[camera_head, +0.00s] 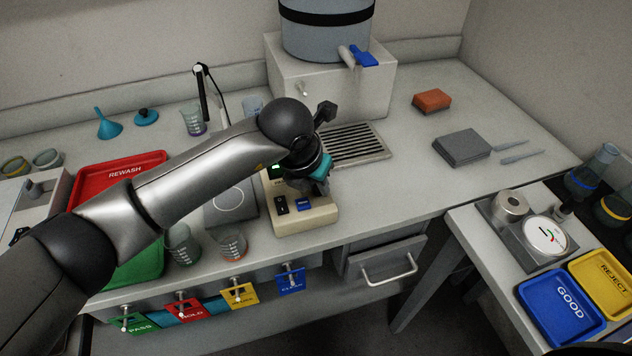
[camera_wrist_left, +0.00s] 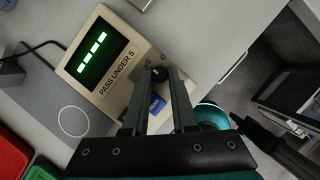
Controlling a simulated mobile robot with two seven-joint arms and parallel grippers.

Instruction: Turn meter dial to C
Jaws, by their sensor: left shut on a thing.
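The meter is a beige box (camera_head: 312,222) at the front of the bench, mostly below my left gripper (camera_head: 318,172). In the left wrist view the meter (camera_wrist_left: 118,98) has a green-lit display (camera_wrist_left: 95,52) with several bright bars and the label PASS UNDER 5. Its black dial (camera_wrist_left: 159,73) sits between the fingertips of my left gripper (camera_wrist_left: 160,78), which is shut on it. A small letter, perhaps C, is beside the dial; the pointer direction cannot be made out. A blue button (camera_wrist_left: 156,103) lies between the fingers. My right gripper is not in view.
A grey plate with a white ring (camera_head: 229,203) stands left of the meter. Two beakers (camera_head: 232,246) and a red REWASH tray (camera_head: 120,174) are further left. A drip grille (camera_head: 355,145) and dispenser (camera_head: 330,85) stand behind. The bench right of the meter is clear.

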